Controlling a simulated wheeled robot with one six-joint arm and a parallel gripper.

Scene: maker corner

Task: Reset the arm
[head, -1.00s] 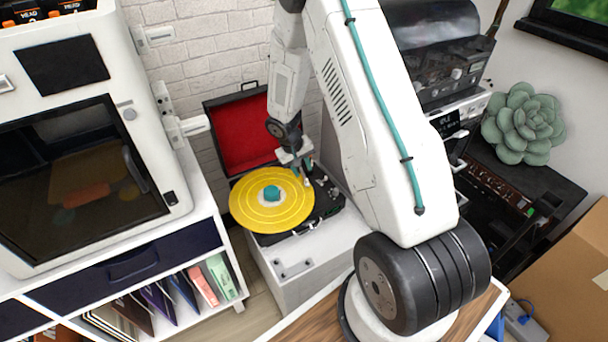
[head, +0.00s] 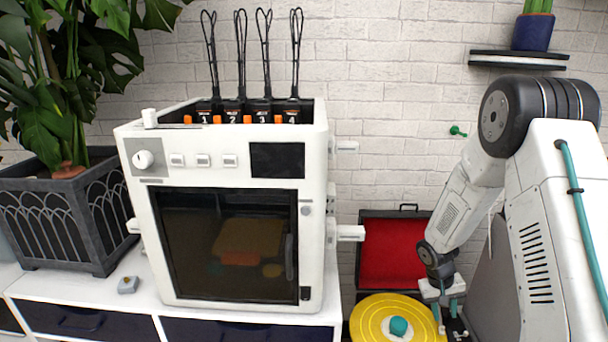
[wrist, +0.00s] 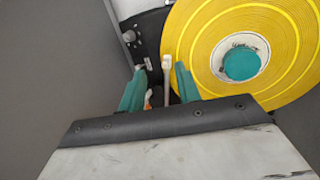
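The record player's yellow record (head: 375,318) lies flat with a teal cap (head: 398,326) at its centre; the bottom of the head view cuts it off. In the wrist view the record (wrist: 190,48) fills the upper right. A pale tonearm (wrist: 166,68) stands beside the record's left edge, between my teal fingertips. My gripper (wrist: 158,70) is open around the tonearm, with a visible gap to the left finger; contact with the right finger is unclear. In the head view my gripper (head: 445,306) is low at the record's right side.
The red-lined lid (head: 395,253) stands open behind the record. A white 3D printer (head: 228,210) stands left on a white cabinet (head: 335,318). A potted plant (head: 70,215) is at far left. A shelf (head: 518,60) and green wall hook (head: 457,131) are on the brick wall.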

